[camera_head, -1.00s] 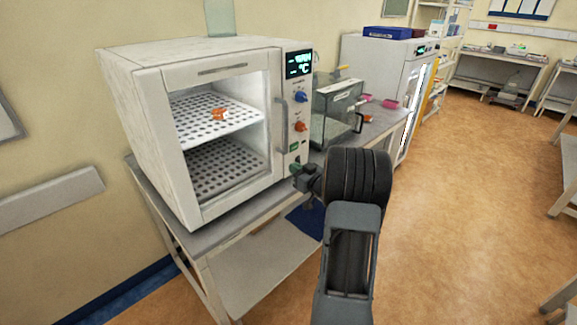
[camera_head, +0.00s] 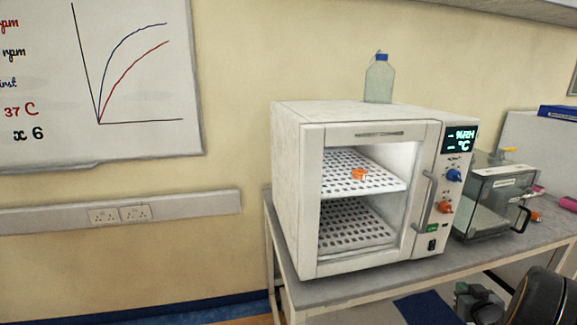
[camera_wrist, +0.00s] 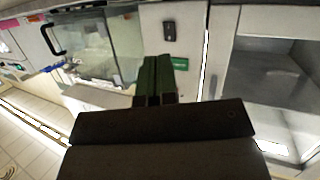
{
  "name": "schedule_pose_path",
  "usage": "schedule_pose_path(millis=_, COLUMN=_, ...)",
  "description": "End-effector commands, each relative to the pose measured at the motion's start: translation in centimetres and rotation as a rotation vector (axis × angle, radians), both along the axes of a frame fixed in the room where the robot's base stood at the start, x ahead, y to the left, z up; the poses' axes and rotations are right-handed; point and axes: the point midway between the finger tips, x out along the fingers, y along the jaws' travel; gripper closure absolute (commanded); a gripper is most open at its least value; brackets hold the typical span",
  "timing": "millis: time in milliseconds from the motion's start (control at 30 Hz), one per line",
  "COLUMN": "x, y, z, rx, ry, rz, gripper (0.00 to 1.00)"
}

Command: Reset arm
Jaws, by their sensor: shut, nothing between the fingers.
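My gripper (camera_wrist: 157,80) shows in the wrist view with its two dark green fingers together and nothing between them. It is in front of the lower control panel of a white incubator-like cabinet, beside a green switch (camera_wrist: 180,64) and a black socket (camera_wrist: 169,31). In the head view, part of my arm shows at the bottom right corner, and the fingers are not clearly seen there. The white cabinet (camera_head: 290,190) stands on a grey bench with its glass door shut. An orange item (camera_head: 359,174) lies on its upper perforated shelf.
The bench (camera_head: 340,291) carries a clear box (camera_head: 490,200) with a black handle to the cabinet's right. A blue-capped bottle (camera_head: 379,82) stands on the cabinet. A whiteboard (camera_head: 150,60) and wall sockets (camera_head: 120,214) are at the left.

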Motion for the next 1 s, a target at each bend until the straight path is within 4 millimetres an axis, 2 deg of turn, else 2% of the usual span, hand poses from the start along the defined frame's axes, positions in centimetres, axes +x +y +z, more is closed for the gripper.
schedule_pose_path(millis=67, x=-1.8, y=-1.4, z=-1.6, rx=-0.013, ry=0.148, rz=-0.140, gripper=1.00)
schedule_pose_path(millis=133, x=-3.3, y=-1.5, z=-2.3, rx=-0.013, ry=0.284, rz=-0.243, gripper=1.00)
schedule_pose_path(millis=267, x=-5.9, y=1.2, z=-2.5, rx=0.018, ry=0.528, rz=-0.366, gripper=1.00)
schedule_pose_path(millis=367, x=-7.9, y=5.4, z=-1.8, rx=0.072, ry=0.703, rz=-0.405, gripper=1.00)
schedule_pose_path(millis=467, x=-10.0, y=11.5, z=-0.7, rx=0.145, ry=0.864, rz=-0.380, gripper=1.00)
schedule_pose_path(millis=500, x=-10.9, y=14.2, z=-0.1, rx=0.175, ry=0.920, rz=-0.351, gripper=1.00)
schedule_pose_path(millis=600, x=-13.1, y=20.8, z=1.6, rx=0.234, ry=1.023, rz=-0.248, gripper=1.00)
schedule_pose_path(millis=700, x=-14.8, y=26.0, z=3.2, rx=0.259, ry=1.058, rz=-0.134, gripper=1.00)
schedule_pose_path(millis=833, x=-15.4, y=30.2, z=5.2, rx=0.232, ry=0.998, rz=-0.011, gripper=1.00)
schedule_pose_path(millis=1000, x=-15.4, y=32.4, z=6.9, rx=0.174, ry=0.935, rz=0.084, gripper=1.00)
